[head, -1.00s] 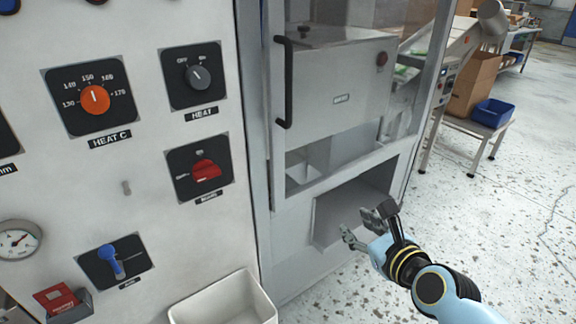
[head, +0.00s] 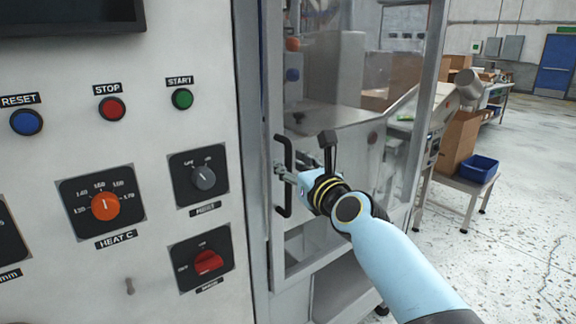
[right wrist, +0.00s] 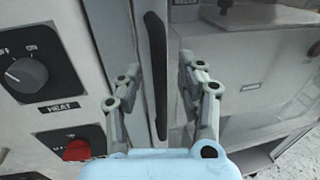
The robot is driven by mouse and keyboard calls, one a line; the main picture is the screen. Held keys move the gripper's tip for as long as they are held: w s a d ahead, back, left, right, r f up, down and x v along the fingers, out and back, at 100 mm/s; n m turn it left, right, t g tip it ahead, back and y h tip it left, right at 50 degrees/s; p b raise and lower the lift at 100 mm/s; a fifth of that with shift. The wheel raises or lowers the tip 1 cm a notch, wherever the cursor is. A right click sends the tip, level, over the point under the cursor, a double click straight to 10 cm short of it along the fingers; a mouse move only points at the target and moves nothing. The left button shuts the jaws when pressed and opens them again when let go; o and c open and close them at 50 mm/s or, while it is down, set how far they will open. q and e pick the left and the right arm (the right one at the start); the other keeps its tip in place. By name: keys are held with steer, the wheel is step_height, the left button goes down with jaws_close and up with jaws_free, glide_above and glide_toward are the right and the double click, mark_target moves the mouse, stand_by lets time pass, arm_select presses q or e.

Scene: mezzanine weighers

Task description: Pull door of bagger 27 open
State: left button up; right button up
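The bagger's door is a clear panel in a grey frame (head: 321,265), and it looks closed. Its black vertical bar handle (head: 283,204) is on the door's left side. My right gripper (head: 281,171) is at the handle, about halfway up it. In the right wrist view the handle (right wrist: 156,75) stands between the two spread fingers of the right gripper (right wrist: 155,75), with a gap on both sides. The right gripper is open. My left gripper is not in view.
The control panel left of the door carries a red stop button (head: 112,109), a green start button (head: 182,98) and knobs such as the orange heat dial (head: 105,206). A blue bin (head: 479,169) sits on a stand at right.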

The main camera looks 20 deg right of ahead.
steer(key=shift+w+a, duration=0.15)
steer(key=shift+w, duration=0.7)
jaws_close()
